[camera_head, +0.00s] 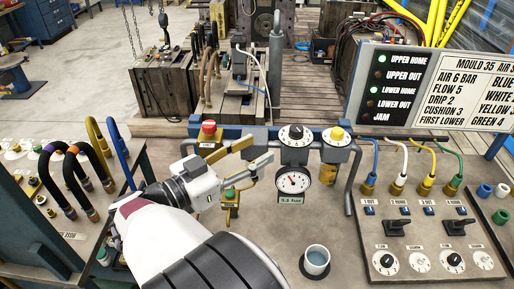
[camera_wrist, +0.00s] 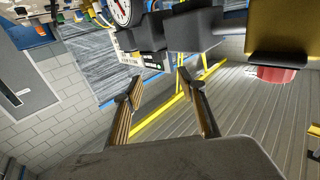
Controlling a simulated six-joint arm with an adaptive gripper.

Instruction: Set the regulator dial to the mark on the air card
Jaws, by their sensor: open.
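The regulator dial (camera_head: 296,133), a round knob with a black-and-white face, sits atop the grey regulator on the bench. Below it hangs a white pressure gauge (camera_head: 293,180) with a red needle; its small readout (camera_head: 290,200) is hard to read, perhaps 5.1 bar. The air card (camera_head: 455,90) on the sign at the right reads AIR 6 BAR. My gripper (camera_head: 260,150) is open and empty, just left of the regulator and apart from the dial. The wrist view shows both fingers (camera_wrist: 160,85) spread with nothing between them, and part of a round gauge (camera_wrist: 122,12) at the top.
A red button (camera_head: 208,128) stands left of the dial, a yellow knob (camera_head: 337,134) close at its right. Coloured hoses and a knob panel (camera_head: 431,255) fill the right; black hoses (camera_head: 72,180) stand left.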

